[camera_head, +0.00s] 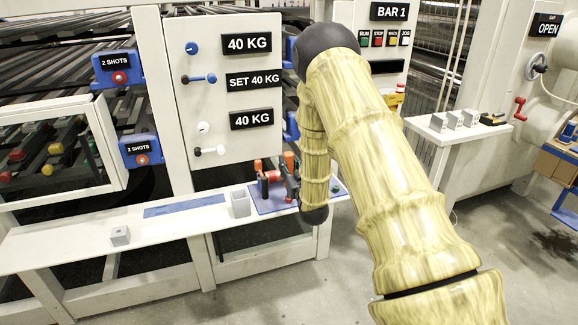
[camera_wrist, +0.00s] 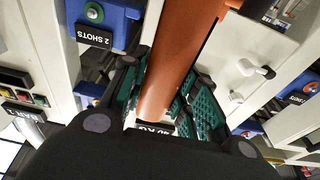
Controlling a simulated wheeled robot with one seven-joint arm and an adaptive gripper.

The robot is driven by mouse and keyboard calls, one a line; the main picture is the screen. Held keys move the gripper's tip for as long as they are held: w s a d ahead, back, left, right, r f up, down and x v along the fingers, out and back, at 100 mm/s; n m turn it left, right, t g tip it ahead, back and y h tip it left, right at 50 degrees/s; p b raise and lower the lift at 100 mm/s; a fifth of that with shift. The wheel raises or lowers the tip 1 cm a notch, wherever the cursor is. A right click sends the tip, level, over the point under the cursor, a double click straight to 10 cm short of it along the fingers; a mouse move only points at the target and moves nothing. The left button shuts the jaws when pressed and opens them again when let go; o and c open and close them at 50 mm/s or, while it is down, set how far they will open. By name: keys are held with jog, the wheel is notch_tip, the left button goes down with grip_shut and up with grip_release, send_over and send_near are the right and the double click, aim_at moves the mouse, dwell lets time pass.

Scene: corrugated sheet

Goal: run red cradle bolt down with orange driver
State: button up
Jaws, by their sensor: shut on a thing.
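The orange driver fills the upper middle of the wrist view as a thick orange-brown shaft (camera_wrist: 178,55). My gripper (camera_wrist: 165,92) is shut on it, with green textured finger pads on both sides. In the head view my arm reaches down to the bench, and my gripper is small and partly hidden there. Orange, red and dark parts crowd together over a blue mat (camera_head: 262,210); I cannot tell which is the driver there. I cannot pick out the red cradle bolt for certain, nor see whether the driver's tip touches anything.
A grey open holder (camera_head: 240,204) stands left of the mat, and a small grey block (camera_head: 120,235) sits farther left on the white bench (camera_head: 60,245). A panel (camera_head: 205,120) with 40 KG labels and small levers rises behind.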

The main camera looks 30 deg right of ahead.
jog(key=shift+f+b, duration=0.45)
jog(key=shift+f, duration=0.2)
dwell(0.9)
jog(key=shift+s+f, duration=0.1)
jog(key=shift+f, duration=0.2)
dwell(0.6)
jog(key=shift+r, duration=0.15)
jog(key=shift+r+p, duration=0.3)
jog(key=shift+r, duration=0.4)
dwell(0.4)
